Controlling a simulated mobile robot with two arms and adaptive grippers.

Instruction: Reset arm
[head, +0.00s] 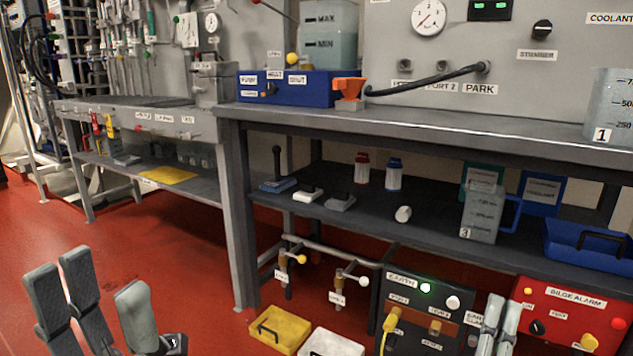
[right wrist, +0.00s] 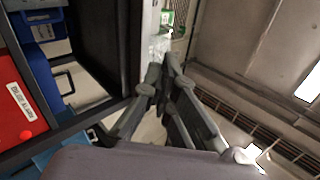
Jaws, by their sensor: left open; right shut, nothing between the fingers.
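My left gripper (head: 105,277) is at the lower left of the head view, over the red floor. Its grey fingers stand apart with nothing between them. My right gripper (head: 492,310) is at the bottom right of the head view, in front of the gap between the earth box and the bilge alarm box. Its fingers are together and empty. In the right wrist view the right gripper (right wrist: 170,68) points up the picture with its tips close together, beside a dark shelf frame.
The workbench (head: 430,120) has a lower shelf with a jug (head: 482,212) and a blue tray (head: 588,250). Below are the earth box (head: 410,325), bilge alarm box (head: 560,312), yellow tray (head: 280,330) and white tray (head: 332,343). Red floor (head: 150,240) is clear at left.

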